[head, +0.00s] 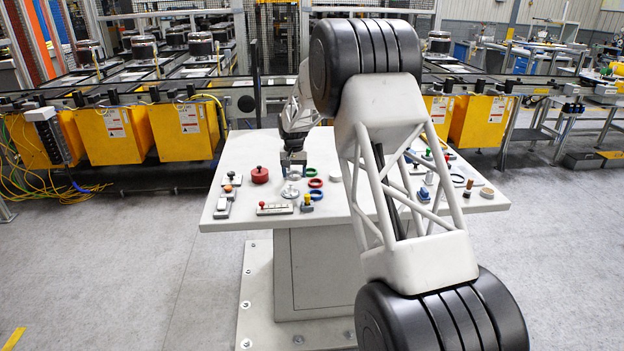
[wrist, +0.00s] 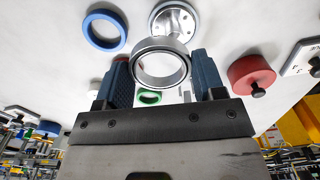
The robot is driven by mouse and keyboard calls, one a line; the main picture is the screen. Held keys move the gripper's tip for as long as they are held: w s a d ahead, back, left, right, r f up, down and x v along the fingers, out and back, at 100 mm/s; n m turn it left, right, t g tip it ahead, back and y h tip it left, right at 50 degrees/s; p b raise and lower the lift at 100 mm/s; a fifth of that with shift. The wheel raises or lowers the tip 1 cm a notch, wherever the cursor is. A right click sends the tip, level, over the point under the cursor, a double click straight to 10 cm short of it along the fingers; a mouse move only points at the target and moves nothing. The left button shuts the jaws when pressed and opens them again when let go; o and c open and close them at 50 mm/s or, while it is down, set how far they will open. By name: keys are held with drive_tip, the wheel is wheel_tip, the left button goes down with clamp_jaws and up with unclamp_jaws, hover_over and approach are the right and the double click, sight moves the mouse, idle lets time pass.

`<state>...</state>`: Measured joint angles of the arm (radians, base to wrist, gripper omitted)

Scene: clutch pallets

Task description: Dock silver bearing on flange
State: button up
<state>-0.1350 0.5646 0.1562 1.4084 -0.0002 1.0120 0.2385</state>
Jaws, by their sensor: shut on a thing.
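My gripper (head: 293,158) is over the left part of the table, its fingers pointing down. In the wrist view it (wrist: 163,75) is shut on the silver bearing (wrist: 160,82), a plain ring held between the two blue-grey fingers. The silver flange (wrist: 173,18), a round disc with holes and a raised hub, lies just beyond the bearing. The bearing's rim overlaps the flange's hub in that view; whether they touch I cannot tell. In the head view the flange (head: 289,192) is on the table just below the gripper; the bearing is hard to make out there.
Beside the flange are a blue ring (wrist: 91,40), a green ring (wrist: 149,98) and a red ring (head: 315,183). A red knobbed cylinder (wrist: 252,72) is on the other side. Knobbed fixtures (head: 274,209) line the table's (head: 240,150) front. My arm hides its middle right.

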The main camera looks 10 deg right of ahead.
sight(290, 186)
drive_tip(key=shift+w+a+r, duration=0.1)
drive_tip(key=shift+w+a, duration=0.3)
drive_tip(key=shift+a, duration=0.45)
drive_tip(key=shift+f, duration=2.9)
drive_tip(key=shift+f, duration=0.6)
drive_tip(key=o, duration=0.7)
drive_tip(key=shift+r, duration=0.15)
wheel_tip(290, 186, up, 11)
idle(1.1)
